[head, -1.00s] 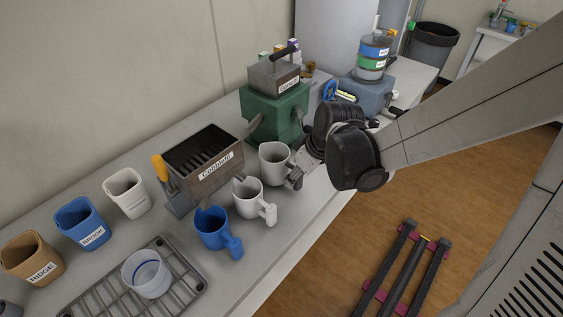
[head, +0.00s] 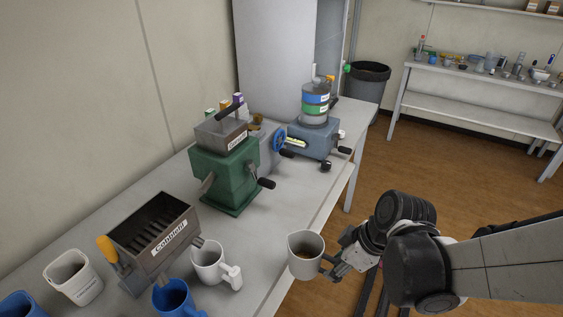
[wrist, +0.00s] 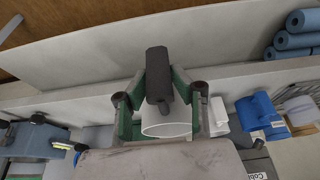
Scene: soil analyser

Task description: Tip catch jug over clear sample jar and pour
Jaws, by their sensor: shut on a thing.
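A pale grey catch jug (head: 306,243) with brown material inside is held by its handle in my gripper (head: 330,266). In the head view it looks roughly upright and shows at the front edge of the bench, apparently raised.
A white jug (head: 210,262) and a blue jug (head: 174,298) stand by the slotted metal box (head: 153,240). A white container (head: 72,277) is at the left. A green machine (head: 228,172) and a blue-grey machine (head: 313,142) stand farther back. Open floor lies right of the bench.

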